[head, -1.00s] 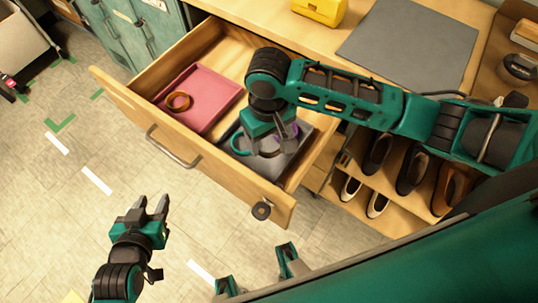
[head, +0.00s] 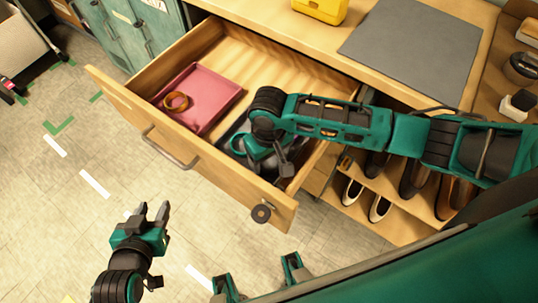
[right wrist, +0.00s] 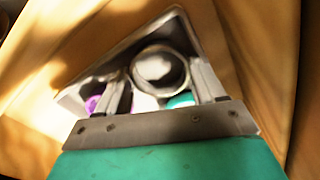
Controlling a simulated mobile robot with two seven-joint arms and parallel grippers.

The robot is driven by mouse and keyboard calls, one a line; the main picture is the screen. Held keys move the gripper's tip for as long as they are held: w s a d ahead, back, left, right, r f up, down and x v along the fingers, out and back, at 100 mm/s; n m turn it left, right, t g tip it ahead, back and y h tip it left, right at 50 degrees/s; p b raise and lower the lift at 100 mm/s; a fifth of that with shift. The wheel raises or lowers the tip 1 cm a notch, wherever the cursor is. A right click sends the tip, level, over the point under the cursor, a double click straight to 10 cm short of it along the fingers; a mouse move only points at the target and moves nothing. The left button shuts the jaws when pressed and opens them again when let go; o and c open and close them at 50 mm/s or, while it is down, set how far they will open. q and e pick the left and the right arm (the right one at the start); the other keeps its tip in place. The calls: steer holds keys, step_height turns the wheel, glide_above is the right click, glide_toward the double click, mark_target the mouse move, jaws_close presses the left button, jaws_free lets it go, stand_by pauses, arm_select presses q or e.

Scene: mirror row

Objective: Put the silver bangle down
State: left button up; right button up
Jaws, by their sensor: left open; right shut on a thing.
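The silver bangle (right wrist: 158,52) shows in the right wrist view as a ring between the fingers of my right gripper (right wrist: 165,88). The right gripper is shut on it, low over the grey tray (right wrist: 110,66) in the open drawer. In the head view the right gripper (head: 276,168) and its arm cover most of this tray, and the bangle is hidden there. I cannot tell whether the bangle touches the tray. A teal ring (head: 237,146) and a purple thing (right wrist: 94,104) are in the grey tray. My left gripper (head: 152,212) is open and empty, outside the drawer.
A pink tray (head: 212,92) with a gold bangle (head: 175,102) lies in the drawer's left part. The drawer front (head: 190,150) stands out over the floor. A grey mat (head: 410,50) and a yellow box (head: 320,8) are on the counter. Shoes (head: 380,208) fill shelves at right.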

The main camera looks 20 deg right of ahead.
steer(key=o, duration=0.7)
steer(key=shift+f, duration=0.1)
steer(key=shift+o, duration=0.2)
step_height(320, 180, up, 12)
steer(key=p, duration=0.3)
steer(key=shift+r, duration=0.2)
steer(key=shift+s, duration=0.1)
